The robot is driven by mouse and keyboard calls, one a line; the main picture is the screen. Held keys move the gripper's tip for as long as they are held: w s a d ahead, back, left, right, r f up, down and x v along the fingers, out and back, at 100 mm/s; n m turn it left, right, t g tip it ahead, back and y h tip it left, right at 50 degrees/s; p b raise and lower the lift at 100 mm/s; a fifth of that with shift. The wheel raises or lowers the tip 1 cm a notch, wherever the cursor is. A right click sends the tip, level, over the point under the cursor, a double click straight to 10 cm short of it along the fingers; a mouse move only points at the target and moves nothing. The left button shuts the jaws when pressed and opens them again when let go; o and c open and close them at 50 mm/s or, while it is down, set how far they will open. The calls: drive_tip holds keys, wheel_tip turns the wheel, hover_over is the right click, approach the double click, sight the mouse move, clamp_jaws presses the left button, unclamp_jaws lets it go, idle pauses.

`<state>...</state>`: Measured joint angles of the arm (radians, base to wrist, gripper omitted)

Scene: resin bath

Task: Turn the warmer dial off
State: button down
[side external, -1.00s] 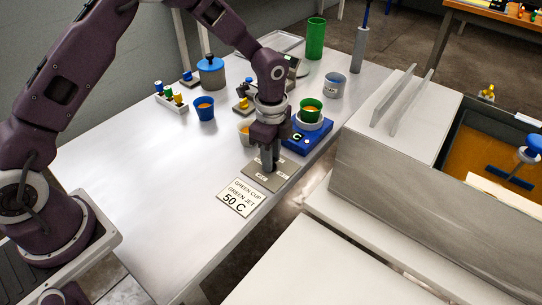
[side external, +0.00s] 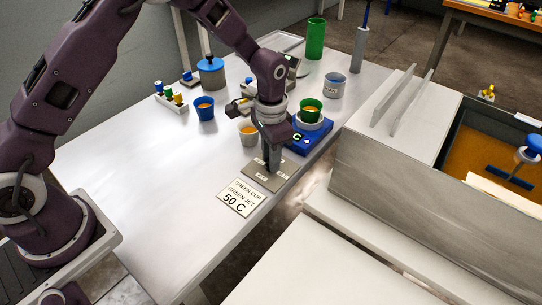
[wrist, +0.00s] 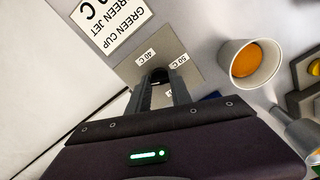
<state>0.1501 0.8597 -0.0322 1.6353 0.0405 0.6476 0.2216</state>
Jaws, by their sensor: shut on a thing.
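The warmer dial (wrist: 159,74) is a small dark knob on a grey plate (side external: 252,180) near the table's front edge. In the wrist view the plate (wrist: 130,70) carries labels reading 40 C and 50 C, and a third label partly hidden by my finger. My gripper (side external: 267,168) points down at the plate and is shut on the dial. Its fingertips (wrist: 160,82) sit on both sides of the knob in the wrist view. The fingers hide most of the dial, so its pointer direction cannot be told.
A sign (side external: 241,197) reading GREEN CUP, GREEN JET, 50 C lies by the plate. A white cup of orange liquid (side external: 249,134) stands close behind my gripper. A blue device (side external: 309,138) holding a green cup (side external: 311,108) is to the right.

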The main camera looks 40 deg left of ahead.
drive_tip(key=n, duration=1.1)
drive_tip(key=shift+n, duration=0.4)
drive_tip(key=n, duration=1)
drive_tip(key=shift+n, duration=0.4)
drive_tip(key=c, duration=1.2)
unclamp_jaws()
drive_tip(key=shift+o, duration=0.2)
wheel_tip(320, 180, up, 7)
drive_tip(key=shift+r, duration=0.1)
